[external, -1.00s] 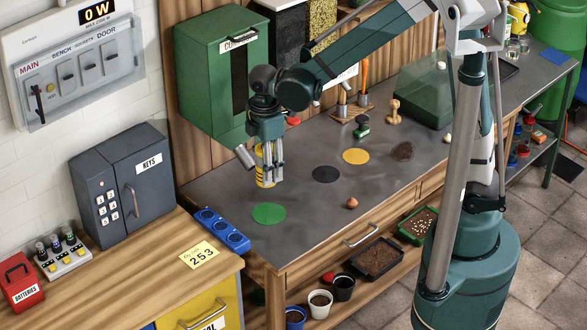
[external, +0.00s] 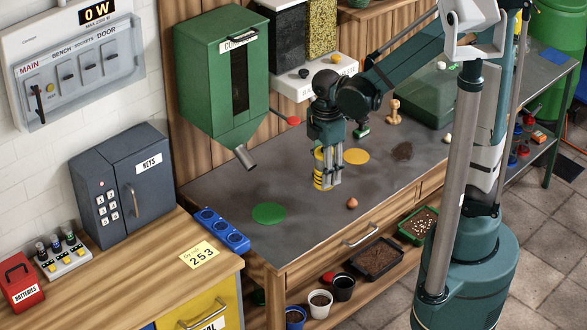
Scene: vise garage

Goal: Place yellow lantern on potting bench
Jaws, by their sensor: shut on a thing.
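The yellow lantern (external: 319,170) is a small upright yellow cylinder with dark bands. My gripper (external: 329,183) is shut on it, with its grey fingers pointing down around it. The lantern is over the grey top of the potting bench (external: 225,197), near the bench's middle. Its base looks at or very near the surface; I cannot tell whether it touches. The lantern and fingers cover the spot where a black disc lay. A green disc (external: 269,213) lies to the left and a yellow disc (external: 356,156) lies behind to the right.
A small brown ball (external: 352,203) lies in front of the gripper. A wooden stamp (external: 394,112) and a green-based stamp (external: 362,128) stand farther back. A green hopper (external: 222,85) hangs over the left rear. A blue three-cup tray (external: 221,230) sits at the left edge. The front left is clear.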

